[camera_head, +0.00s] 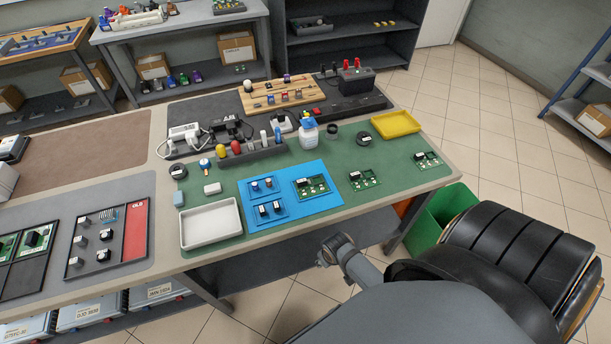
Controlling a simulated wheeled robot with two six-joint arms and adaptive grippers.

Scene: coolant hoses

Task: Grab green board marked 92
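Several small green circuit boards lie on the workbench. One green board (311,187) is on the blue mat (338,201). A second green board (362,180) lies on the green mat (234,173) just right of the blue mat. A third green board (428,160) lies further right, near the table's right edge. Another green board (37,239) sits in a dark tray at the far left. Their printed numbers are too small to read, so I cannot tell which is marked 92. I see no fingers of either gripper; only arm parts of mine show at the lower right.
A white tray (211,224) stands at the front of the green mat and a yellow tray (396,124) at its back right. A holder with tools (252,152) stands behind the blue mat. A green bin (441,212) is on the floor right of the table.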

